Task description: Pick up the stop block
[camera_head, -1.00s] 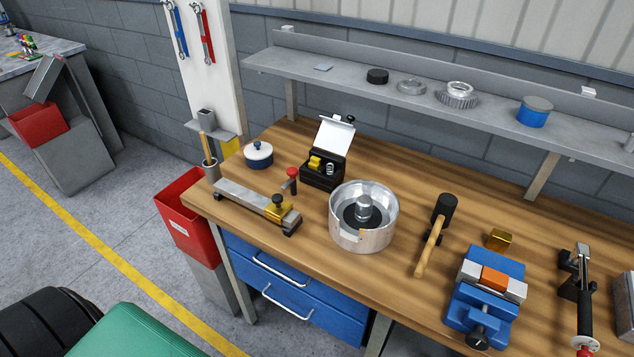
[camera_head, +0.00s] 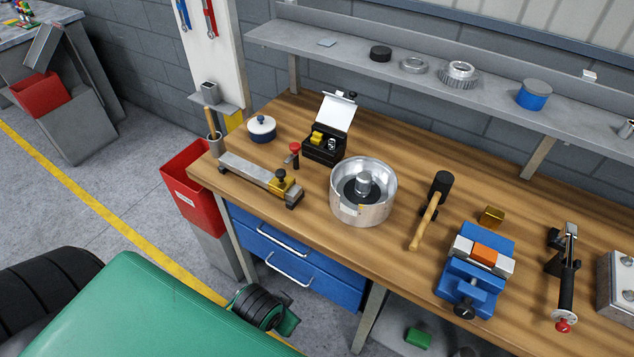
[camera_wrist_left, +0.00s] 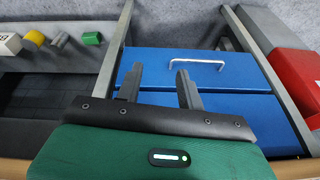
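A brass-coloured block (camera_head: 491,217) sits on the workbench (camera_head: 400,170) behind the blue vise. A yellow block with a black knob (camera_head: 280,182) is on a grey bar (camera_head: 245,169) at the bench's left front. I cannot tell for sure which is the stop block. My left gripper (camera_wrist_left: 158,78) is open and empty in the left wrist view, in front of the blue drawers (camera_wrist_left: 220,75). Its fingers are apart and touch nothing. My right gripper is in neither view.
A shelf (camera_head: 480,95) runs above the back.

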